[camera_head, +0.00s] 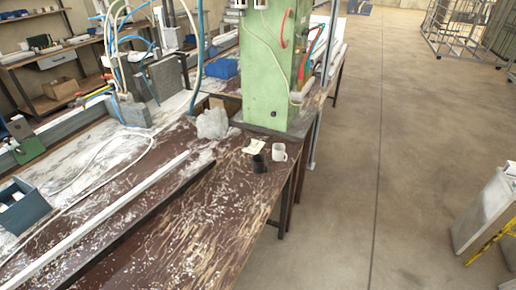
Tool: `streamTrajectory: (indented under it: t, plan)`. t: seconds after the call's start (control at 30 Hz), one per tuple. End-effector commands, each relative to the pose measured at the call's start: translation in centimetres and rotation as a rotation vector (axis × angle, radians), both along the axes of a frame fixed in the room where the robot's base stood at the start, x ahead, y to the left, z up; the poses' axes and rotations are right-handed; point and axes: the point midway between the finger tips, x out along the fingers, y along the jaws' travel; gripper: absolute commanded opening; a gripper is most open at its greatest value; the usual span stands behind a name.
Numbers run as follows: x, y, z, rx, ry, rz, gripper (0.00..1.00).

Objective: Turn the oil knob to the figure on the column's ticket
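The green column (262,75) stands on the bench, with hoses at its right side. I cannot make out a ticket with a figure on its face; only small dark spots show low on it. A pale yellowish paper (254,146) lies on the bench at the column's foot, too small to read. I cannot pick out the oil knob for certain. A small dark cup-like object (259,163) sits in front of the paper. My gripper is not in view.
A white mug (279,152) stands near the right edge of the brown, chip-strewn bench (190,235). A long white profile (95,218) lies across it. A clear plastic bag (212,124) is left of the column. The floor (400,170) at right is open, with a pale cabinet (485,215) at the far right.

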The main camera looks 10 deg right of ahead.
Motion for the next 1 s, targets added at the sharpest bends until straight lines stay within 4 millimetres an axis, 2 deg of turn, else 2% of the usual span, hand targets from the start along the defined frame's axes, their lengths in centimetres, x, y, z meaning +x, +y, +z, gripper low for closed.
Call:
streamTrajectory:
  t: [0.43,0.53,0.67,0.7,1.0]
  plan:
    - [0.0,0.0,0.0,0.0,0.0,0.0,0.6]
    - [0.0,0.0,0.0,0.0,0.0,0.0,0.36]
    - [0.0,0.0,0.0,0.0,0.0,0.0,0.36]
    - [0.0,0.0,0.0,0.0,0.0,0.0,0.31]
    - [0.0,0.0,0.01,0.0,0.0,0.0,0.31]
